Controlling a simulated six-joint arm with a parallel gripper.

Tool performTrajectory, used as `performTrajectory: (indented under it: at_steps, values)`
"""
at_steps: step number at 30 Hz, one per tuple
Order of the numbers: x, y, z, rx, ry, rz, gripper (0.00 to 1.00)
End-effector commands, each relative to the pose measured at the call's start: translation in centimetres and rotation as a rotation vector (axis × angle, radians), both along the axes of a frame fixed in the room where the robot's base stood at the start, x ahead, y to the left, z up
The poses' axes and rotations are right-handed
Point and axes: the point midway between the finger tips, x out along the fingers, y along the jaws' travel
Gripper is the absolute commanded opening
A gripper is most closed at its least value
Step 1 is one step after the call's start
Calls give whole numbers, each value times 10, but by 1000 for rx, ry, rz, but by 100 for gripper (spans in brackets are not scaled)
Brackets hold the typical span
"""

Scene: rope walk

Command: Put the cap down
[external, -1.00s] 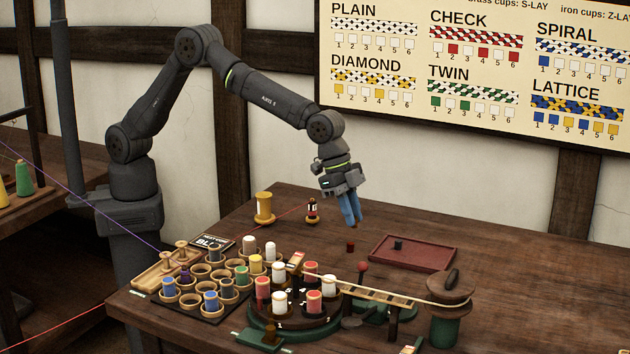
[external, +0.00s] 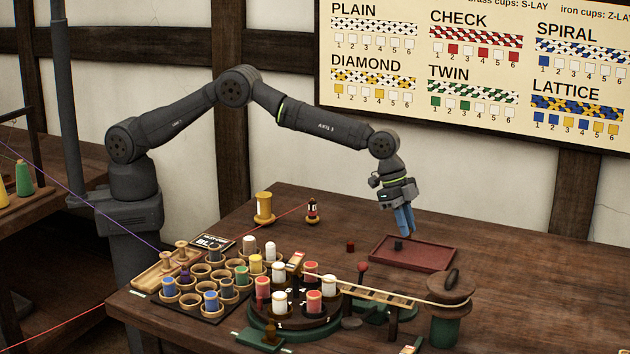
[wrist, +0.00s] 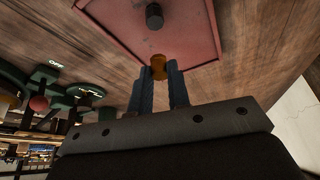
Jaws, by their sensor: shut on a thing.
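My gripper (external: 406,228) has its blue fingers pointing down above the red tray (external: 440,259). In the wrist view the fingertips (wrist: 160,72) are shut on a small amber cap (wrist: 158,64). The cap appears against the tray's near edge in that view, and whether it touches the tray cannot be told. In the external view the cap is too small to make out at the fingertips. The tray also fills the top of the wrist view (wrist: 190,28). A small black cylinder (external: 398,245) stands in the tray, and it shows beyond the cap in the wrist view (wrist: 154,16).
A small dark red cylinder (external: 350,246) stands on the table left of the tray. A red-knobbed lever (external: 362,267) and the braiding machine with its bobbins (external: 296,318) stand in front. A yellow spool (external: 264,207) stands further left. Table right of the tray is clear.

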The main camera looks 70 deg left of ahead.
Motion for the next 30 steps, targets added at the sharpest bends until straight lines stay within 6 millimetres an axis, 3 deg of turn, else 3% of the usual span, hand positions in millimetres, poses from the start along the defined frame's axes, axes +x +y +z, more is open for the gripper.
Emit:
performTrajectory:
  at_steps: [5, 13, 25, 26, 27, 28, 30]
  values:
    - [7, 3, -7, 0, 0, -1, 0]
    - [6, 3, -42, 1, 2, 0, 0]
    - [6, 3, -48, 0, 0, 0, 0]
    - [6, 3, -48, 0, 0, 0, 22]
    - [6, 3, -47, 0, 0, 0, 30]
    - [6, 3, -47, 0, 0, 0, 36]
    - [6, 3, -47, 0, 0, 0, 38]
